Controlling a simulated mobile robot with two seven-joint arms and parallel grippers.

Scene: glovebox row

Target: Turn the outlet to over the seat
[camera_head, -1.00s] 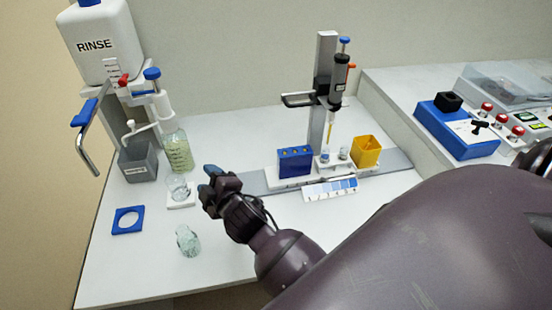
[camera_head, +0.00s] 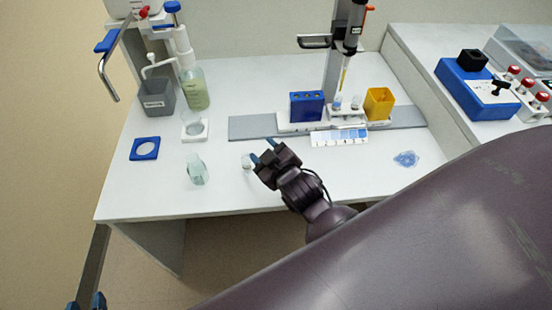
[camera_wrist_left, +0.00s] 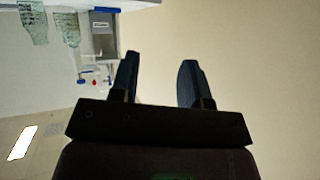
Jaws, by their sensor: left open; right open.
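The seat, a white square with a round spot (camera_head: 195,130), lies in front of the bottle. My right gripper (camera_head: 264,151) is open above the table, right of the seat. My left gripper (camera_head: 85,303) shows only its fingertips at the bottom left, well below the bench. It is open and empty in the left wrist view (camera_wrist_left: 160,65).
A clear glass vessel (camera_head: 197,170) and a blue frame (camera_head: 145,149) stand near the seat. A small clear item (camera_head: 246,161) is beside my right fingertips. A metal pipe (camera_head: 108,78) with a blue handle juts out at left. A pipette stand (camera_head: 333,75) is behind.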

